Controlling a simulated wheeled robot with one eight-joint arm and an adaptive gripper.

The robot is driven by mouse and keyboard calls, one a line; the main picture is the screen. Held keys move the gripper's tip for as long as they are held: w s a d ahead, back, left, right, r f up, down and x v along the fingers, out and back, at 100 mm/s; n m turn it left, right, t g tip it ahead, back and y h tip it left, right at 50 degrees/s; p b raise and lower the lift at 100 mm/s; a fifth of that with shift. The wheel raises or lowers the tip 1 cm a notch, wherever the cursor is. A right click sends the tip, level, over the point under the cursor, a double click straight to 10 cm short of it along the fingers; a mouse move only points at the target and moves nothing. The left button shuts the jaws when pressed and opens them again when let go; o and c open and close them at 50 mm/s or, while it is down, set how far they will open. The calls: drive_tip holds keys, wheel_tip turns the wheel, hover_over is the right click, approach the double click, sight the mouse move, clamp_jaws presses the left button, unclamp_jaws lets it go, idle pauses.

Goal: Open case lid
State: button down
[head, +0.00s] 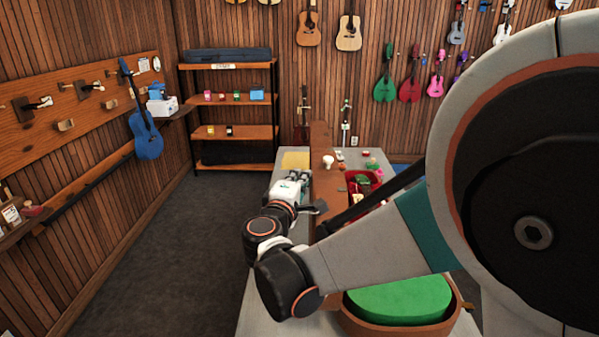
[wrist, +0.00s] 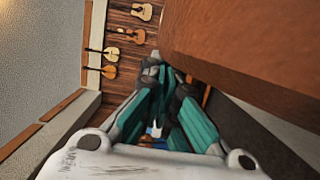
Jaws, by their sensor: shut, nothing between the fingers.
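A brown case (head: 346,322) with a green inside (head: 400,300) shows at the bottom of the head view, partly behind my arm. Its green inside is exposed; my arm hides the rest, and I cannot make out the lid for certain. My gripper (head: 298,177) is beyond the case, over the pale counter, left of a brown wooden panel. In the wrist view my gripper (wrist: 163,74) has its teal fingers together with nothing held. A large brown surface (wrist: 245,45) is close on their right; I cannot tell whether they touch it.
The brown panel (head: 325,190) rises beside my gripper. A red bin (head: 362,183) and several small items lie to its right. A yellow sheet (head: 296,160) lies on the counter beyond. Open floor (head: 170,240) is on the left, with a shelf rack (head: 230,103) behind.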

sight(328, 176)
drive_tip(key=shift+s+d+r+m+g+p, duration=0.1)
drive_tip(key=shift+d+r+m+p, duration=0.2)
drive_tip(key=shift+d, duration=0.9)
drive_tip(key=shift+w+d+r+m+g+p, duration=0.15)
drive_tip(key=shift+d+m, duration=0.3)
drive_tip(key=shift+d, duration=0.7)
drive_tip(key=shift+s+d+r+m+g+p, duration=0.1)
drive_tip(key=shift+s+d+r+m, duration=0.2)
drive_tip(key=shift+d, duration=0.9)
drive_tip(key=shift+w+f, duration=0.1)
drive_tip(key=shift+w, duration=0.05)
drive_tip(key=shift+a, duration=0.1)
